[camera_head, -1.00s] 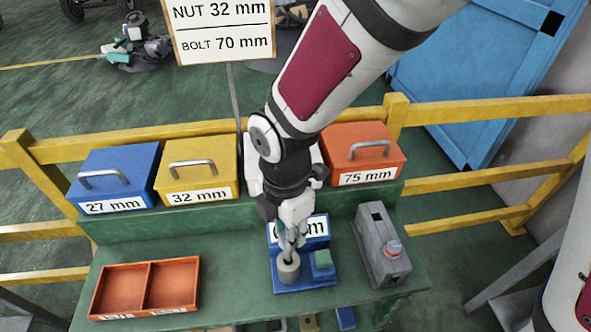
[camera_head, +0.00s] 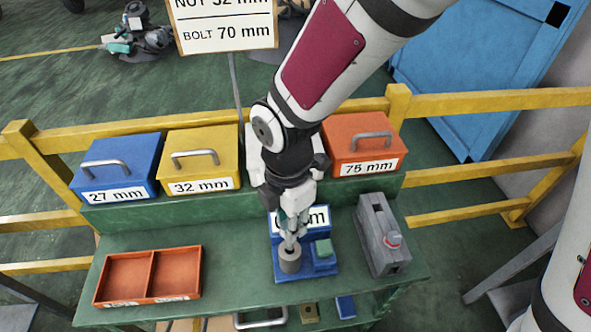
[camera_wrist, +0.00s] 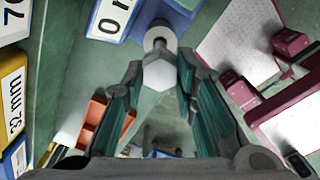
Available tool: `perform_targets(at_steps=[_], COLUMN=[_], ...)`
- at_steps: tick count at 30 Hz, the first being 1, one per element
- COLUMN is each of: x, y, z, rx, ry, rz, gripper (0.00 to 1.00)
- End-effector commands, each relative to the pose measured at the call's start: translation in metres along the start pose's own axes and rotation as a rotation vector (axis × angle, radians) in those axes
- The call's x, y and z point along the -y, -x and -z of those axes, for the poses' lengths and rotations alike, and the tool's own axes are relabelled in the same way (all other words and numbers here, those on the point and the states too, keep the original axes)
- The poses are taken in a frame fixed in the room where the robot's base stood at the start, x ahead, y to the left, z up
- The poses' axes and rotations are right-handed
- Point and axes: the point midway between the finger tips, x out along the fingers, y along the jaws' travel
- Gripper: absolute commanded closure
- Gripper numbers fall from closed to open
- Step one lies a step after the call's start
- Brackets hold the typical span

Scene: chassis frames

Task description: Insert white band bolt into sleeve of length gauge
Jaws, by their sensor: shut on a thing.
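The length gauge (camera_head: 318,270) is a blue block on the green bench, with a label partly hidden behind my gripper, a grey upright sleeve (camera_head: 290,264) and a small green block (camera_head: 323,247). My gripper (camera_head: 291,240) points down just above the sleeve. In the wrist view, my gripper (camera_wrist: 161,70) has its teal fingers shut on the bolt's pale hexagonal head (camera_wrist: 158,75). Beyond the head, a short stretch of shank lines up with the dark hole of the sleeve (camera_wrist: 160,36). I cannot tell how deep the tip is. The white band cannot be made out.
A grey device with a red button (camera_head: 382,238) stands right of the gauge. An empty two-part orange tray (camera_head: 148,277) lies at left. Behind are 27 mm blue (camera_head: 117,168), 32 mm yellow (camera_head: 200,160) and 75 mm orange (camera_head: 362,146) boxes. Bench between tray and gauge is clear.

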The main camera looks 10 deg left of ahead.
Motion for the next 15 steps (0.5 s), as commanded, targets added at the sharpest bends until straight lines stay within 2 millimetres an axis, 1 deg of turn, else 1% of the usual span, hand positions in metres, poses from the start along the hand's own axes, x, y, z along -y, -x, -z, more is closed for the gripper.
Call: perform_targets(at_steps=[15], x=[0.000], y=[-0.011], z=[0.000], rx=[0.000], ry=[0.001], rz=[0.001], gripper=[1.00])
